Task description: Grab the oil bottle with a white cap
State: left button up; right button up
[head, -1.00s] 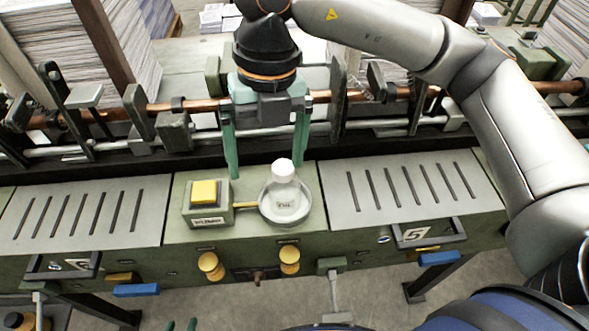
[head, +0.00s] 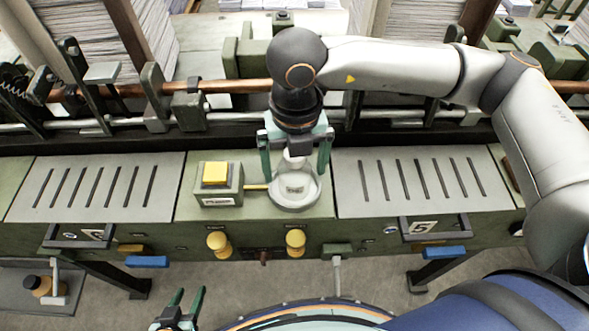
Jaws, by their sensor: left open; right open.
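The clear oil bottle (head: 296,187) with a white cap (head: 295,158) stands upright in a round grey dish (head: 295,206) on the green machine top. My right gripper (head: 295,172) points down over the bottle. Its green fingers are spread, one on each side of the cap and upper bottle, with gaps visible. The gripper body partly covers the cap. My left gripper (head: 188,297) is open and empty at the bottom edge, below the machine front and away from the bottle.
A yellow button box (head: 217,184) stands left of the dish. Slotted grey plates (head: 108,188) flank the middle section. A copper rod (head: 220,87) with clamps runs behind. Yellow knobs (head: 218,243) stick out in front. A dark bottle (head: 40,285) sits on a lower-left shelf.

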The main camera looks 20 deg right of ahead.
jog(key=shift+f, duration=1.2)
jog(key=c, duration=1.3)
jog(key=shift+r, duration=0.1)
